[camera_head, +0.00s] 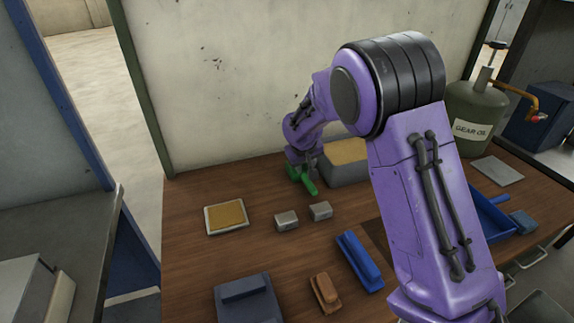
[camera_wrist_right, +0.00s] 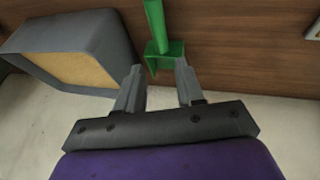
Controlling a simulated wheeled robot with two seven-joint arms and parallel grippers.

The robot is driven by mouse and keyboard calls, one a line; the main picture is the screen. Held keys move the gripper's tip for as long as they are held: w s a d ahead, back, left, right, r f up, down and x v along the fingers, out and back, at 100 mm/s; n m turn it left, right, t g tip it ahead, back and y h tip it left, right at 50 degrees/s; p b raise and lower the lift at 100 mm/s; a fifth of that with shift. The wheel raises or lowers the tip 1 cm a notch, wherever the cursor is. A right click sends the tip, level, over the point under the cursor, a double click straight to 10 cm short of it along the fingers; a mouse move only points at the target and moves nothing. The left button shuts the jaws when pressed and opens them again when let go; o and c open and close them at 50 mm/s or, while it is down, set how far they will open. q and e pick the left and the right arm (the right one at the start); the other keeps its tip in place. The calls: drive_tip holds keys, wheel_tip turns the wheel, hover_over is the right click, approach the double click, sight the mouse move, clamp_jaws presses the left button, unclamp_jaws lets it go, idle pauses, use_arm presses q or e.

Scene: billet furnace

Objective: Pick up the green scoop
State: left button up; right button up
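The green scoop (camera_head: 306,181) lies on the wooden table near its back edge, partly hidden by my right gripper (camera_head: 301,164) above it. In the right wrist view my right gripper (camera_wrist_right: 159,82) is open, with its two grey fingers apart. The green scoop (camera_wrist_right: 163,52) shows just past and between the fingertips, its handle running off the top of the picture. I cannot tell whether a finger touches it. My left gripper is out of view.
A grey box with a tan top (camera_head: 345,172) stands close beside the scoop; it also shows in the right wrist view (camera_wrist_right: 88,30). Two small grey blocks, a tray with a tan slab (camera_head: 207,222) and a blue tool (camera_head: 358,262) lie nearer. A wall stands behind.

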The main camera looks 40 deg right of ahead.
sight(306, 179)
drive_tip(key=p+x, duration=0.1)
drive_tip(key=x, duration=0.2)
drive_tip(key=p+x, duration=0.1)
drive_tip(key=x, duration=0.2)
drive_tip(key=p+x, duration=0.1)
drive_tip(key=x, duration=0.2)
drive_tip(key=shift+s+a+f, duration=0.2)
drive_tip(key=shift+f, duration=0.15)
drive_tip(key=shift+d+f, duration=0.2)
drive_tip(key=shift+f, duration=0.15)
clamp_jaws()
